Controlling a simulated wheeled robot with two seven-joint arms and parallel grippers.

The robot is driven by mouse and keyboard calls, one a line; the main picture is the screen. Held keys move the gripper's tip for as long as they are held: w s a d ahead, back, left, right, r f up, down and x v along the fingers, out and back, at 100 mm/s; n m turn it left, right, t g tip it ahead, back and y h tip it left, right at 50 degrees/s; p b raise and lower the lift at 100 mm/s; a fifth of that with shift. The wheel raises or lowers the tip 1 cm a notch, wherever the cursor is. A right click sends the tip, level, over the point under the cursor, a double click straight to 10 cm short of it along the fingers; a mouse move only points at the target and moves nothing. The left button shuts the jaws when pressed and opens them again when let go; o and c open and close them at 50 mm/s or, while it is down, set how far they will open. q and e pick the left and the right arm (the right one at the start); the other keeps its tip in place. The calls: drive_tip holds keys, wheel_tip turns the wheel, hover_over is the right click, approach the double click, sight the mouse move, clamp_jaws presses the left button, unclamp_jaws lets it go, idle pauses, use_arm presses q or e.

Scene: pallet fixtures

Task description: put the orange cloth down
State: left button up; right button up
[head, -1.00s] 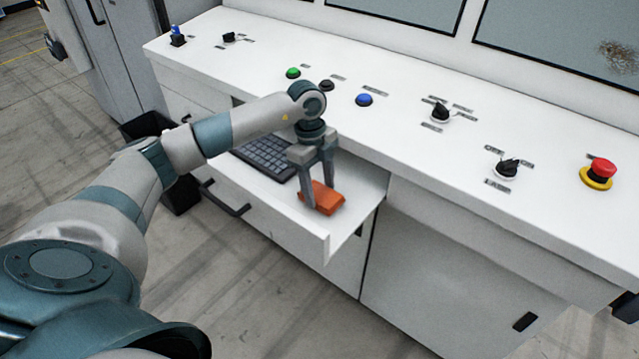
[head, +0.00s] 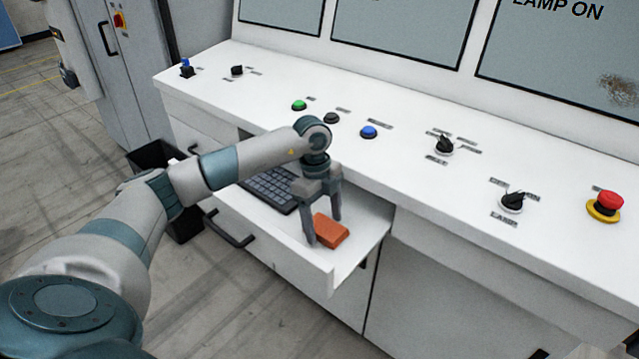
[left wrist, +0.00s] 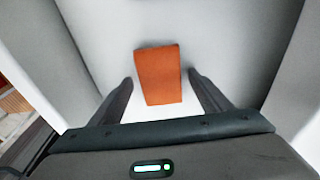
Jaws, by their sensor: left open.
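The orange cloth (head: 331,230), a folded block, lies on the white floor of the pulled-out drawer (head: 352,262), near its front right end. My left gripper (head: 324,232) is open over it, fingers pointing down, one on each side. In the left wrist view the cloth (left wrist: 158,75) lies on the white surface between and beyond the two fingertips (left wrist: 160,82), with a gap on each side.
A black keyboard (head: 268,188) lies in the drawer to the left of the cloth. The white console top (head: 400,165) with buttons and switches overhangs behind. A black bin (head: 150,158) stands at the left.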

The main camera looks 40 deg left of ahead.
use_arm(q)
wheel_tip(320, 180, up, 8)
drive_tip(key=b, duration=0.4)
wheel_tip(320, 180, up, 8)
drive_tip(key=b, duration=0.1)
hover_over(321, 225)
drive_tip(key=a, duration=0.1)
drive_tip(key=shift+a+r, duration=0.1)
drive_tip(key=shift+r, duration=0.5)
use_arm(e)
drive_tip(key=w+a+f+t, duration=0.2)
drive_tip(key=w+a+f, duration=0.1)
drive_tip(key=w, duration=0.5)
drive_tip(key=shift+w+a+y, duration=0.15)
drive_tip(key=shift+w+y, duration=0.05)
drive_tip(key=shift+y, duration=0.2)
drive_tip(key=shift+f, duration=0.1)
